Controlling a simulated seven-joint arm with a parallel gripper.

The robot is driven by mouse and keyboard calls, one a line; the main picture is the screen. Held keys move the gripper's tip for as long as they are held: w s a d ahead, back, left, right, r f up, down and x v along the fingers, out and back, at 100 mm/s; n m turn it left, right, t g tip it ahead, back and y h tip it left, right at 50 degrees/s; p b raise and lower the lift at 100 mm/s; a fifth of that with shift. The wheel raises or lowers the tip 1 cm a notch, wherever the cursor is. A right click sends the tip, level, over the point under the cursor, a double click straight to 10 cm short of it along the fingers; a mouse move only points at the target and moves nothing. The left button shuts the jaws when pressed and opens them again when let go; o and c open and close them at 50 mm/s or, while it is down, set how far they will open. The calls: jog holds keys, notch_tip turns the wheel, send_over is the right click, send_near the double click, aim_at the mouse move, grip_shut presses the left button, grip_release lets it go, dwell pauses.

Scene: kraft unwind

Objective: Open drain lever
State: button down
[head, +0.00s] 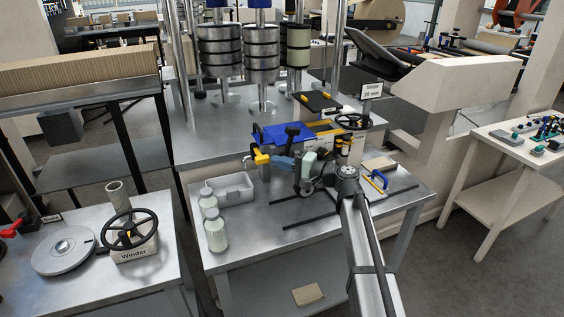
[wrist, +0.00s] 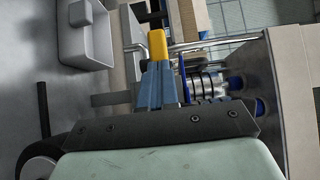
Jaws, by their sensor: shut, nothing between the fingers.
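The drain lever (head: 261,157) is a yellow handle on a small metal tap at the front of the bench, beside a bent spout (head: 247,161). In the wrist view the yellow lever (wrist: 157,43) is straight ahead of my fingertips, with the spout (wrist: 133,47) to its left. My gripper (head: 274,161) has blue fingers and reaches in from the right of the lever. In the wrist view my gripper (wrist: 158,68) is shut, its tips at or very close to the lever. I cannot tell whether they touch.
A pale grey bin (head: 232,190) stands left of the tap, with two capped bottles (head: 215,230) in front. A black handwheel (head: 352,121) is behind my arm.

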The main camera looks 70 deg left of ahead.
aim_at(258, 163)
jog(key=shift+s+d+m+t+y, duration=0.2)
jog(key=shift+s+m+t+y, duration=0.2)
jog(key=shift+s+t, duration=0.1)
jog(key=shift+s+d+m+t+y, duration=0.3)
jog(key=shift+s+m+t+y, duration=0.35)
jog(key=shift+s+t, duration=0.25)
jog(key=s+m+t, duration=0.1)
jog(key=s+m+t+y, duration=0.1)
jog(key=t, duration=0.1)
jog(key=shift+s+d+m+y, duration=0.15)
jog(key=shift+s+m+y, duration=0.1)
jog(key=s+a+m+t+y, duration=0.1)
jog(key=s+a+m+t, duration=0.2)
jog(key=s, duration=0.5)
jog(key=shift+a+m+t, duration=0.3)
jog(key=shift+a+t, duration=0.3)
jog(key=shift+t, duration=0.8)
jog(key=shift+s, duration=0.1)
jog(key=s+d, duration=0.4)
jog(key=d, duration=0.5)
